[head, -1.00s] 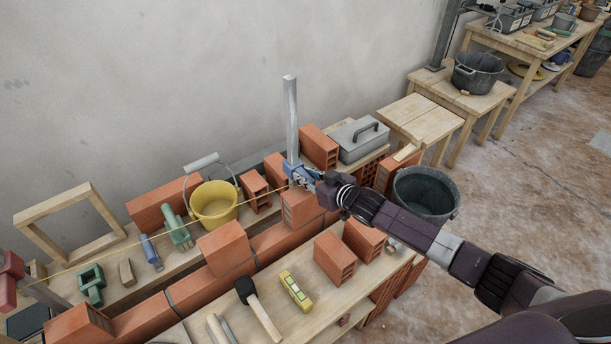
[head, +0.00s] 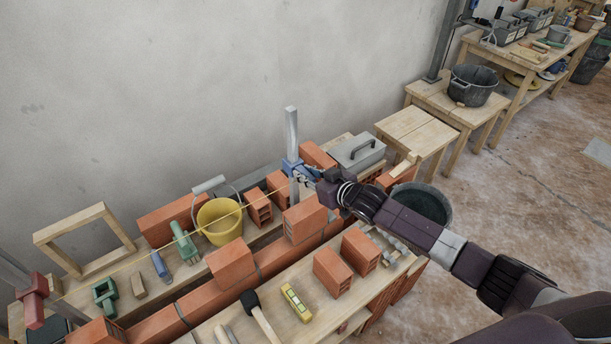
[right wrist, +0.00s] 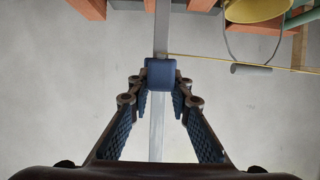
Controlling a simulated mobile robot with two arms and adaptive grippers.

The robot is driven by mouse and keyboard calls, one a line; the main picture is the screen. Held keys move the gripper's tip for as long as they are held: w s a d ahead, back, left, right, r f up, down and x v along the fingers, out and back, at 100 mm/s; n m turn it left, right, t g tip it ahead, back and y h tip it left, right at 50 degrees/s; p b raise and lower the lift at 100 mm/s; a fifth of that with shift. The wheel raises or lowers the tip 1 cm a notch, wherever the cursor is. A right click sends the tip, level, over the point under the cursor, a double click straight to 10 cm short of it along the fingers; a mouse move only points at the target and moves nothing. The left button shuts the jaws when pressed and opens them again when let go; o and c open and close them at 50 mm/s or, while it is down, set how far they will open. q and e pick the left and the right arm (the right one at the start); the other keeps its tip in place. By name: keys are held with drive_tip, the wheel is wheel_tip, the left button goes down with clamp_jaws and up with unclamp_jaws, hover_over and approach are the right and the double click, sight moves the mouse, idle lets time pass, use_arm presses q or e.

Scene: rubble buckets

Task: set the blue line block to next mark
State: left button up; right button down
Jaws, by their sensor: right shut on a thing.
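The blue line block (head: 294,169) sits around the upright grey metal pole (head: 292,130), below its top end. My right gripper (head: 304,174) is shut on this block from the right. In the right wrist view the blue block (right wrist: 160,74) is between the fingertips, with the pole (right wrist: 157,125) running through or behind it. A thin yellow line (head: 150,252) runs from the blue block to a red block (head: 33,297) on the left pole. Marks on the pole cannot be made out. My left gripper is out of view.
A brick wall course (head: 303,219) runs between the poles. A yellow bucket (head: 220,222), a green tool (head: 184,243) and a wooden frame (head: 85,242) stand behind it. A hammer (head: 259,317) and yellow level (head: 296,303) lie on the front bench. A dark bucket (head: 422,204) is under my right arm.

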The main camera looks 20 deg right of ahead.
wheel_tip(320, 180, up, 4)
drive_tip(key=shift+f+p, duration=0.1)
drive_tip(key=shift+p, duration=0.7)
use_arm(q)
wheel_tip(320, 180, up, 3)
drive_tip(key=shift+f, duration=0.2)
use_arm(e)
drive_tip(key=shift+f, duration=0.1)
drive_tip(key=c, duration=1.8)
unclamp_jaws()
drive_tip(key=shift+f, duration=0.1)
drive_tip(key=shift+o, duration=0.2)
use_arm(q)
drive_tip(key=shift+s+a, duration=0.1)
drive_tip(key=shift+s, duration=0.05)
use_arm(e)
drive_tip(key=shift+s, duration=0.1)
drive_tip(key=v, duration=1.2)
drive_tip(key=shift+f, duration=0.1)
